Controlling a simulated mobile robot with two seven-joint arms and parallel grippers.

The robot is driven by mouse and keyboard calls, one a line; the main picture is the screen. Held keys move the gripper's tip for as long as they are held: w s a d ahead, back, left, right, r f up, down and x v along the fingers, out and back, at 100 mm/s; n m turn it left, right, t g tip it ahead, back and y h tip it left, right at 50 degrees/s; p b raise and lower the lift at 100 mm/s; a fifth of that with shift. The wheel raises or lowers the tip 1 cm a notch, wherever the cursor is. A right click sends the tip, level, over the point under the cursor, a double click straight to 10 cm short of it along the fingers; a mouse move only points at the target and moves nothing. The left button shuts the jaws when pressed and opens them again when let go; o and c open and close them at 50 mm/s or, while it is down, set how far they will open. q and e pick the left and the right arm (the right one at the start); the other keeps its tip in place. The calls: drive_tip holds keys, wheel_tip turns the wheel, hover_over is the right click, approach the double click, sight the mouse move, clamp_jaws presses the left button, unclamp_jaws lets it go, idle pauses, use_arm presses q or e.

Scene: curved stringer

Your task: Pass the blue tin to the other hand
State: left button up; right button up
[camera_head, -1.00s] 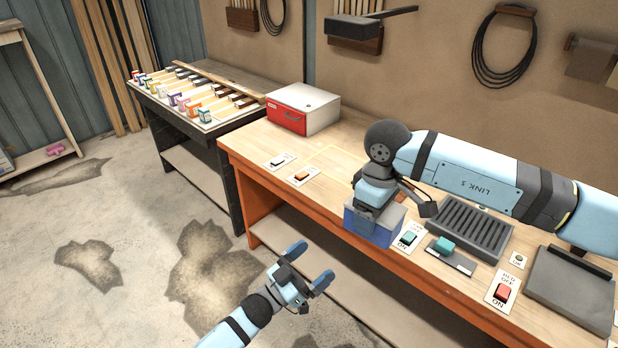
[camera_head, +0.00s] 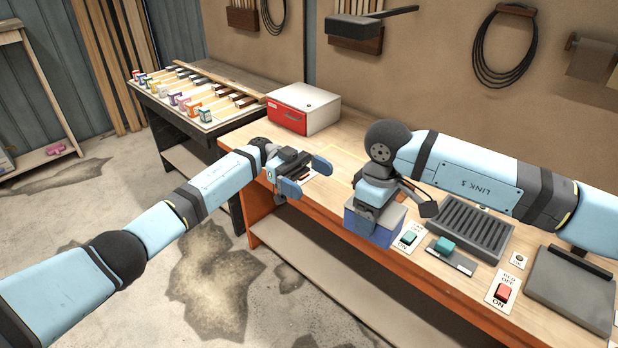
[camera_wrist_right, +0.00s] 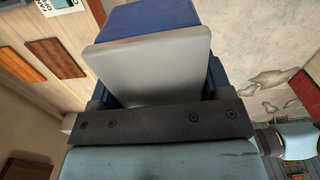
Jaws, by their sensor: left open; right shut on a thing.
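The blue tin (camera_head: 375,222) is a box with blue sides and a greyish lid, near the front edge of the orange-fronted workbench. My right gripper (camera_head: 376,196) is shut on it from above and hides part of its top. In the right wrist view the tin's grey face (camera_wrist_right: 152,65) and blue side (camera_wrist_right: 150,18) fill the space between the fingers. I cannot tell whether the tin touches the bench.
A red-fronted white box (camera_head: 302,108) stands at the bench's back left. A dark slotted tray (camera_head: 465,232), a teal switch (camera_head: 409,238) and a red switch (camera_head: 503,291) lie right of the tin. A dark table (camera_head: 215,100) holds several small coloured boxes.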

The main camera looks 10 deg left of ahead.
use_arm(q)
drive_tip(key=x, duration=1.2)
drive_tip(key=shift+a, duration=0.1)
drive_tip(key=c, duration=1.1)
drive_tip(key=shift+c, duration=0.4)
use_arm(e)
drive_tip(key=o, duration=1.2)
drive_tip(key=shift+r, duration=0.15)
